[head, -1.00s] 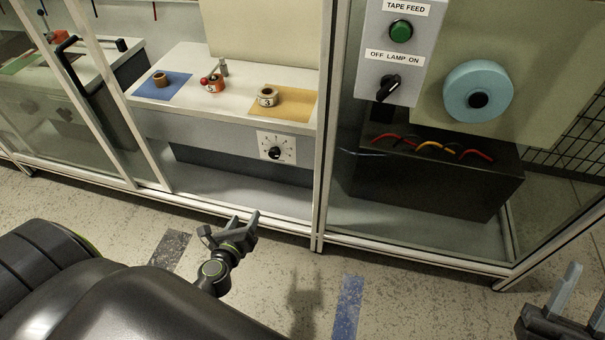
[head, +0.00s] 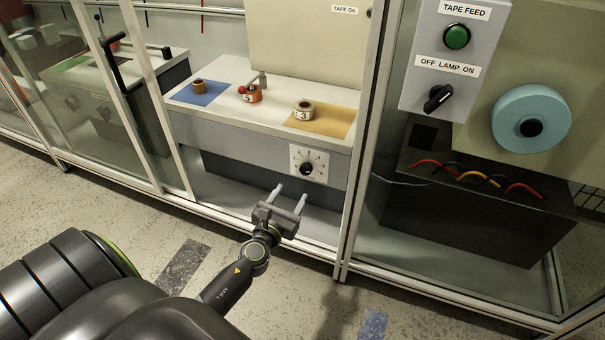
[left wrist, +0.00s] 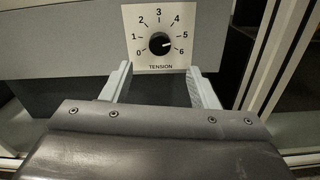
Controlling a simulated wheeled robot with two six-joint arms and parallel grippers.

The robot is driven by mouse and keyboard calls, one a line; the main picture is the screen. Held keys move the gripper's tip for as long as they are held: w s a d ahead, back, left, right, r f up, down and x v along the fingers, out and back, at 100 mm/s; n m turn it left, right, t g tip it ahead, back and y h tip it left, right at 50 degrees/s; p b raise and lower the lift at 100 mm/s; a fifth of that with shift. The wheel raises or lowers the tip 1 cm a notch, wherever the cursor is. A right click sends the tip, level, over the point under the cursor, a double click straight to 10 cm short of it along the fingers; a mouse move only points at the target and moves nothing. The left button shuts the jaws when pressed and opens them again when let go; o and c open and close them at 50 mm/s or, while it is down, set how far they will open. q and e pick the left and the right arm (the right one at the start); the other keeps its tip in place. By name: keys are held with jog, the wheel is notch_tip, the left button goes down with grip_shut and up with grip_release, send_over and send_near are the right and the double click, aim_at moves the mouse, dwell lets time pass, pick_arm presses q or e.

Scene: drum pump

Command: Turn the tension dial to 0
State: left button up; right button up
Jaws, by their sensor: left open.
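The tension dial is a black round knob (left wrist: 160,43) on a white plate (head: 318,153) marked 0 to 6, with TENSION printed below. The knob also shows in the head view (head: 306,168), on the grey front of the bench. Its light mark points right, at about 5 to 6. My left gripper (head: 290,193) is open and empty, below and in front of the dial. In the left wrist view its two fingers (left wrist: 160,69) stand either side of the plate's lower edge, apart from the knob. My right gripper is not in view.
Cabinet frame posts (head: 362,150) stand right of the dial. The bench top holds tape rolls (head: 304,110) on coloured mats. Further right are a lamp switch (head: 438,99), a green button (head: 456,37) and a blue roll (head: 508,105). The space before the dial looks clear.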

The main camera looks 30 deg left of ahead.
aim_at(305, 172)
pick_arm(q)
jog(key=b+x, duration=0.1)
jog(key=x, duration=0.8)
jog(key=shift+w, duration=0.15)
jog(key=c, duration=1)
